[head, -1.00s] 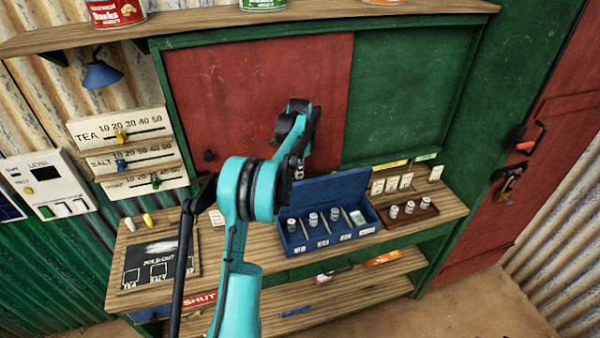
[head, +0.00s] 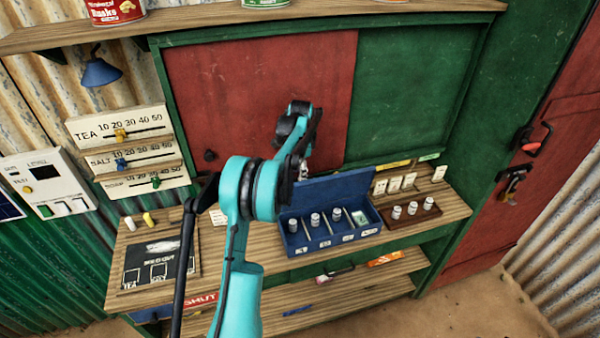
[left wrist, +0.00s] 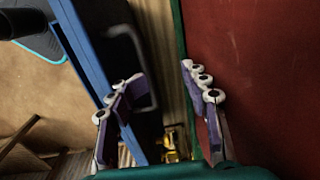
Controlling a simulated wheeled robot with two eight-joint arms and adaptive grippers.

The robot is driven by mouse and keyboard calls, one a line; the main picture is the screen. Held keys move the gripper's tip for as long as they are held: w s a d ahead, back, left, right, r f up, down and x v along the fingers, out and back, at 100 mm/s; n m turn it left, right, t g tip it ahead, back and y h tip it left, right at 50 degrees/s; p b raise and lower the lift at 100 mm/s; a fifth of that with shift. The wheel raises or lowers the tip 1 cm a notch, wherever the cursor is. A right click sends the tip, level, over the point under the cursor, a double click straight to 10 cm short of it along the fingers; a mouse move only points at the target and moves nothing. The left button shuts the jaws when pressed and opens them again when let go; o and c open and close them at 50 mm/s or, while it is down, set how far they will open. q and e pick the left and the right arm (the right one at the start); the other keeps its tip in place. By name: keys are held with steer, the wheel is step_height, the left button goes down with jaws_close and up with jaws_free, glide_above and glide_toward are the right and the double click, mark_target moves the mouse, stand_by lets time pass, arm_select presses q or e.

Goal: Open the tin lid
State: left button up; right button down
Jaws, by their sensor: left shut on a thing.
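The blue tin (head: 325,246) stands on the wooden counter, with several small canisters and a pale block in its compartments. Its blue lid (head: 340,193) stands raised at the back of the tin, also seen as a blue-edged dark panel in the left wrist view (left wrist: 88,55). My left gripper (head: 302,172) is at the lid's left end, mostly hidden behind my own arm. In the left wrist view its fingers (left wrist: 163,98) stand apart, the left one overlapping the lid; the exact contact is unclear. My right gripper is not in view.
A brown tray (head: 411,220) with small canisters is right of the tin, with white cards behind. A dark slate board (head: 157,264) lies left. Red and green panels (head: 250,90) rise close behind the gripper. A lower shelf (head: 330,290) runs beneath.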

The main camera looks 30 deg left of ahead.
arm_select(q)
step_height(320, 180, up, 8)
steer(key=shift+s+d, duration=0.15)
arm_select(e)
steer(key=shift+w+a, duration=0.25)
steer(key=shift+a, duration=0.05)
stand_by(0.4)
